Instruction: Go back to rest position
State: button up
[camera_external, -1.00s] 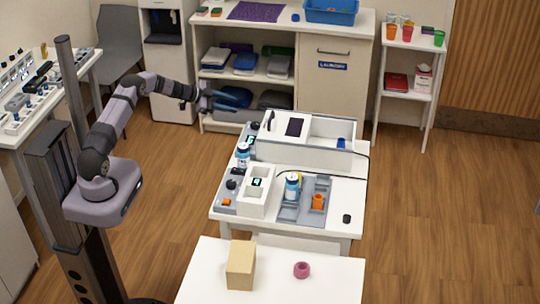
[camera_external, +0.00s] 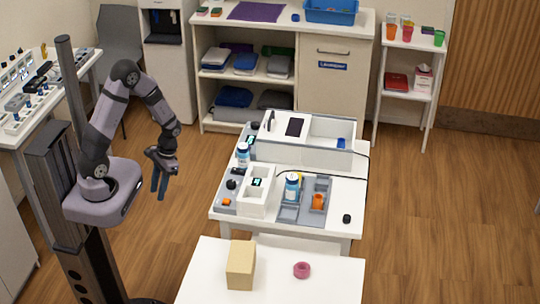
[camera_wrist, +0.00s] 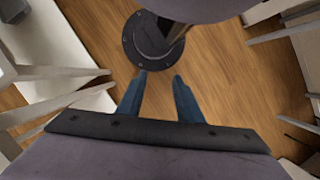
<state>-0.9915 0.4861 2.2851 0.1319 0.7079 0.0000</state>
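My gripper (camera_external: 159,186) hangs with its blue fingers pointing down, in open air to the left of the white equipment table (camera_external: 340,222). My arm is folded back near its column. In the wrist view my gripper (camera_wrist: 157,97) shows two blue fingers set apart with only wooden floor and my round black base between and beyond them. It is open and holds nothing.
The equipment table carries two blue-capped bottles (camera_external: 292,186), an orange cup (camera_external: 318,202) and a white bin. Floor (camera_external: 180,240) between my base and the tables is clear.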

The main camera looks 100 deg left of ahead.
jog(key=w+d+r+m+t+y, duration=0.1)
jog(key=w+d+r+m, duration=0.4)
jog(key=d, duration=0.5)
jog(key=w+d+r+m+t+y, duration=0.1)
jog(key=w+d+r+m, duration=0.4)
jog(key=d, duration=0.5)
jog(key=shift+w+d+r+t+y, duration=0.15)
jog(key=shift+w+d+t+y, duration=0.15)
jog(key=shift+w+t, duration=0.25)
jog(key=shift+o, duration=0.5)
dwell(0.7)
